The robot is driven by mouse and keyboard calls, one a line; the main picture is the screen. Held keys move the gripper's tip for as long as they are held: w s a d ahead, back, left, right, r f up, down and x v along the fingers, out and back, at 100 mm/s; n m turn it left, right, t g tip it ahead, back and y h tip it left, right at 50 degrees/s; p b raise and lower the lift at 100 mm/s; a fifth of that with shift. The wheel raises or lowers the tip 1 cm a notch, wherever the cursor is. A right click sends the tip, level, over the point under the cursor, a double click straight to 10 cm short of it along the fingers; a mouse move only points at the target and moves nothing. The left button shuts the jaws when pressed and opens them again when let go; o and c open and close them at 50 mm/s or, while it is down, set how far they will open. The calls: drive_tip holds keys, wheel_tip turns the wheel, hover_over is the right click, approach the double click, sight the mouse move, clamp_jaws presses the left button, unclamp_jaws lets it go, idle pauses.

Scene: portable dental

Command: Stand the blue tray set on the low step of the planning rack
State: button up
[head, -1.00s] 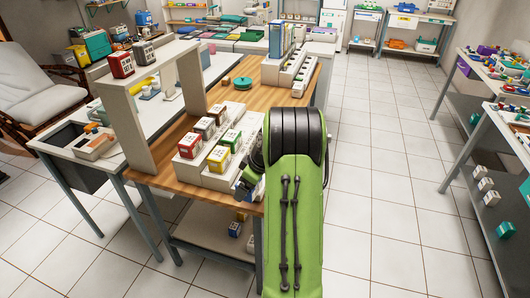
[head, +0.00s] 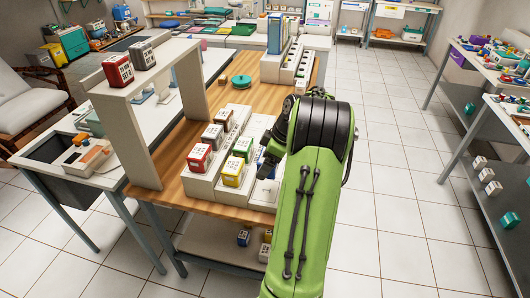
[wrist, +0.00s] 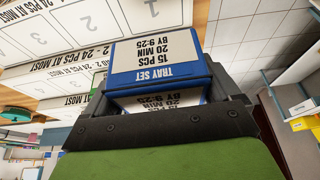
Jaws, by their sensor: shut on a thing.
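The blue tray set (wrist: 158,62), a blue box with a white printed label, is between the jaws of my gripper (wrist: 165,100) in the wrist view. My gripper is shut on it. The planning rack (head: 203,190) is white and stepped. In the wrist view its numbered, labelled steps (wrist: 75,25) lie behind and left of the tray set. Whether the tray set touches the rack cannot be told.
A red box (head: 199,157), a yellow box (head: 232,172) and a green box (head: 243,149) stand on the higher steps with others. A tall white frame (head: 140,130) stands left of the rack. A teal round object (head: 241,82) lies behind on the wooden table (head: 262,101).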

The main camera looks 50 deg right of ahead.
sight(261, 189)
drive_tip(key=shift+w+f, duration=0.6)
drive_tip(key=shift+f, duration=0.15)
drive_tip(key=f+b, duration=0.1)
drive_tip(key=f, duration=0.2)
drive_tip(key=f+b, duration=0.1)
drive_tip(key=f, duration=0.2)
drive_tip(key=f+b, duration=0.1)
drive_tip(key=f, duration=0.1)
drive_tip(key=shift+s+f, duration=0.25)
drive_tip(key=shift+f, duration=0.15)
drive_tip(key=o, duration=0.9)
drive_tip(key=shift+r, duration=0.2)
